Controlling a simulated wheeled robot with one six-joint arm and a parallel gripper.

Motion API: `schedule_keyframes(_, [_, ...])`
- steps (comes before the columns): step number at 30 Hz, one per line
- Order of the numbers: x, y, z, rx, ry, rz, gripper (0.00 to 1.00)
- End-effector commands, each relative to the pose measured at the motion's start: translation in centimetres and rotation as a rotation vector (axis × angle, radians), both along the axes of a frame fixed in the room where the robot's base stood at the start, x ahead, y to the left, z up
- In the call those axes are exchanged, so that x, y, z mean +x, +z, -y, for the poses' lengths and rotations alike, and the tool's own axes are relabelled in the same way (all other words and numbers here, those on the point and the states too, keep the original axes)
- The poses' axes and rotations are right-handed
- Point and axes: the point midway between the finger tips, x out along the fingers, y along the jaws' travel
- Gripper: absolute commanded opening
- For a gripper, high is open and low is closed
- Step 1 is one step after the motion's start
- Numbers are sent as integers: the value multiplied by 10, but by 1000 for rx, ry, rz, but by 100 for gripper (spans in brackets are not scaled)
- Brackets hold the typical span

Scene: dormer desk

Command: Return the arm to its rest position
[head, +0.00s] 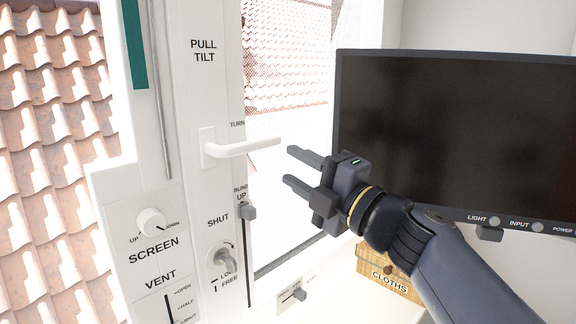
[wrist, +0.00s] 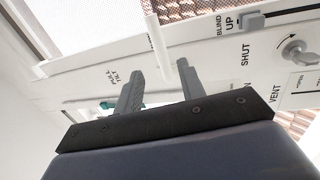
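My gripper (head: 297,167) is raised in front of the window frame, its two dark fingers apart with nothing between them. The fingers point left toward the white window handle (head: 240,148), which sticks out level to the right; a small gap shows between the fingertips and the handle's end. My arm comes up from the lower right, in front of the screen's lower left corner. In the wrist view my gripper (wrist: 158,82) also shows its fingers apart and empty.
A dark monitor (head: 455,135) stands at the right, close to my gripper. The window panel carries a screen knob (head: 151,222), a shut knob (head: 222,256) and a blind slider (head: 248,212). A wooden cloths box (head: 390,279) sits below my wrist. Tiled roof (head: 50,110) shows outside.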

Motion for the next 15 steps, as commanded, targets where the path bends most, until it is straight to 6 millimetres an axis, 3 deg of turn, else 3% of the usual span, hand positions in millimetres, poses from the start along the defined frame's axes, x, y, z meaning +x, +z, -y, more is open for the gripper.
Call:
schedule_keyframes(10, [0,0,0,0,1,0,38])
schedule_keyframes(15, [8,3,-11,0,4,-2,38])
